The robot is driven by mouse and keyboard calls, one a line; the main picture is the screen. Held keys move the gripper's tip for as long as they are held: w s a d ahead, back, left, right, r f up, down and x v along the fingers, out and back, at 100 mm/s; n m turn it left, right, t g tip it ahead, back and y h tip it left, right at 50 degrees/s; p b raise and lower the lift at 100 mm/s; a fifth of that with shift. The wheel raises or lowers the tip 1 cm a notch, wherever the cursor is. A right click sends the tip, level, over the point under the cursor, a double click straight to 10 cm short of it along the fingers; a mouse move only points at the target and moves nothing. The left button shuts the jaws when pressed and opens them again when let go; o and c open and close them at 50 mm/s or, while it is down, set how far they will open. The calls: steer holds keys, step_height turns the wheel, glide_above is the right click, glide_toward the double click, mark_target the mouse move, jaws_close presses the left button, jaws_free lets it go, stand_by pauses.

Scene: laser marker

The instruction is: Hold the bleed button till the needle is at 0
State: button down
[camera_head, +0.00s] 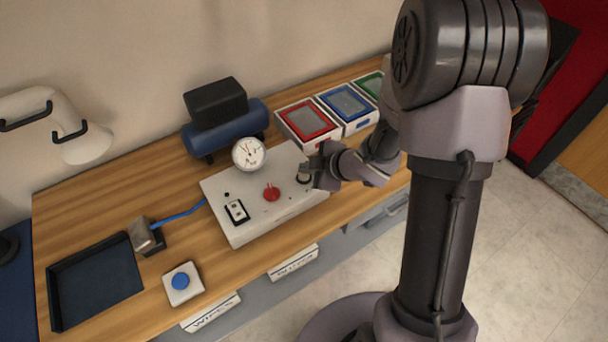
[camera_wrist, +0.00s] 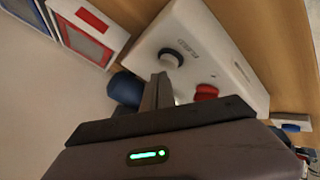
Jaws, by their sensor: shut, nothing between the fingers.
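A pale control box (camera_head: 222,190) stands on the wooden bench. My gripper (camera_head: 316,172) is shut and empty, close beside the black button. In the wrist view the closed fingertips (camera_wrist: 159,78) point toward the button. I cannot tell whether they touch it.
A red knob (camera_head: 271,192) and a rocker switch (camera_head: 236,211) are on the box. A blue tank (camera_head: 226,131) stands behind it. Framed red (camera_head: 307,122) and blue (camera_head: 346,103) trays lie beyond. A separate blue button (camera_head: 180,281) and a dark tray (camera_head: 95,283) are at left.

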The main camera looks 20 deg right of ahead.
mark_target(307, 177)
steer(key=shift+f+b, duration=0.45)
steer(key=shift+f, duration=0.2)
stand_by(0.5)
stand_by(3.8)
steer(key=shift+r+p, duration=0.85)
steer(key=shift+r, duration=0.1)
step_height(307, 177, up, 5)
steer(key=p, duration=0.5)
steer(key=shift+r, duration=0.1)
steer(key=shift+d, duration=0.1)
